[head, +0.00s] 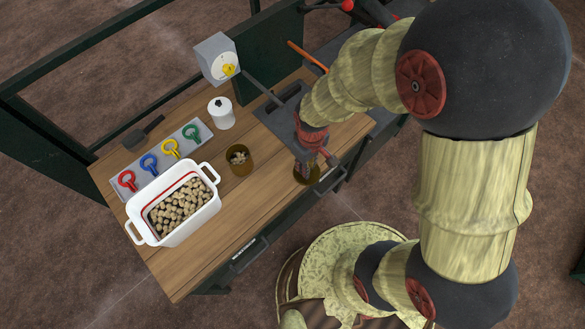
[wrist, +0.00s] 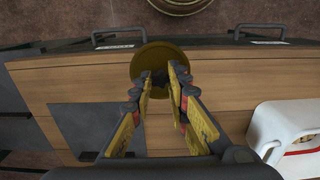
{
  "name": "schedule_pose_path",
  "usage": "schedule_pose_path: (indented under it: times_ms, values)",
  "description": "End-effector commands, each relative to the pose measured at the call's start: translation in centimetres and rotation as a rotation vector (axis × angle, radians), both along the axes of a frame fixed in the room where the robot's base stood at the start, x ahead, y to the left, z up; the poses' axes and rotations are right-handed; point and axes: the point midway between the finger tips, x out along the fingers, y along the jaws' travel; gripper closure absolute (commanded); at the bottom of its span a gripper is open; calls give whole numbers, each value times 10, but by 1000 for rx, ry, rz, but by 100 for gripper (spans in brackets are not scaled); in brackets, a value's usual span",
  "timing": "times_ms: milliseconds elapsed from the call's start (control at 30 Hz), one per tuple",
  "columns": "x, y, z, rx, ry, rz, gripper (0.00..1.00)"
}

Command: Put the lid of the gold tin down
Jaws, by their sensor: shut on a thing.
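The gold tin (head: 239,161) stands open on the wooden table, with small light pieces inside; I cannot make it out in the wrist view. Its round gold lid (head: 307,176) is in my gripper (head: 306,166), to the right of the tin near the table's front edge. In the wrist view the lid (wrist: 158,54) sits at the tips of my gripper (wrist: 160,80) and overlaps the table's edge. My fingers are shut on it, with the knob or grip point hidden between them. I cannot tell whether the lid touches the table.
A white pot (head: 210,209) full of corks or similar pieces stands at the left front. A white canister (head: 221,120), a dial box (head: 210,48) and a tray of coloured rings (head: 112,182) are farther back. Bare wood (head: 266,185) lies between tin and lid.

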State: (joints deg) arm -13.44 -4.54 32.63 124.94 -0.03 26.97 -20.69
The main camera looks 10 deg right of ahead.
Motion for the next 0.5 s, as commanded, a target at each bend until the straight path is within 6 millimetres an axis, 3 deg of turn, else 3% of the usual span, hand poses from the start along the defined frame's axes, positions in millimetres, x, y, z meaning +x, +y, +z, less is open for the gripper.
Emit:
schedule_pose_path:
  times_ms: [300, 500]
  values:
    - [37, 30, -51, -1, 3, 0, 100]
    - [45, 37, -60, -1, 1, 0, 100]
